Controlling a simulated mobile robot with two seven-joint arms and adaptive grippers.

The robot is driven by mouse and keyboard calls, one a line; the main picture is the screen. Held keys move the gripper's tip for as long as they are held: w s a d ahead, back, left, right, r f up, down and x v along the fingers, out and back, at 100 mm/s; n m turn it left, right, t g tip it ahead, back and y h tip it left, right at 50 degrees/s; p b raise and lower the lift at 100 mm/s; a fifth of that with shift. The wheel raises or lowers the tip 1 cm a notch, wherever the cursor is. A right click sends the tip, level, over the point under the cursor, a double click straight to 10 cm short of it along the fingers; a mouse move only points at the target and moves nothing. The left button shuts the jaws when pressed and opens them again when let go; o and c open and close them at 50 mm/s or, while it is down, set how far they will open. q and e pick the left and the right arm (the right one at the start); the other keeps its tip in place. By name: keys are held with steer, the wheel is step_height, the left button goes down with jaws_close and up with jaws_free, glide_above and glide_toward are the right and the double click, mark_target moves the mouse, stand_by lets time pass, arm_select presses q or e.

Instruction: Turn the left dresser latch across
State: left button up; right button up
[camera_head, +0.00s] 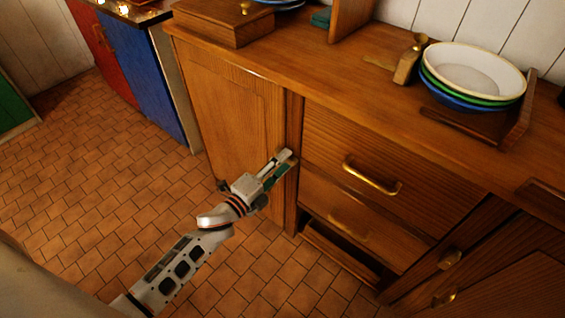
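The wooden dresser (300,80) fills the middle and right of the head view. Its left door (228,110) looks closed. My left gripper (281,160) is at the right edge of this door, by the upright post (293,115) between door and drawers. Its fingers point up and right, close to or touching the wood. I cannot tell whether they are open or shut. I see no left latch; the gripper may be hiding it. My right gripper is not in view.
Right of the post are an upper drawer with a brass handle (371,178), a lower drawer (362,222) and brass fittings (450,259) at lower right. Stacked bowls (474,70) and a wooden box (222,22) stand on top. The tiled floor (100,165) at left is clear.

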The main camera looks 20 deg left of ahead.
arm_select(q)
steer(key=v, duration=1.2)
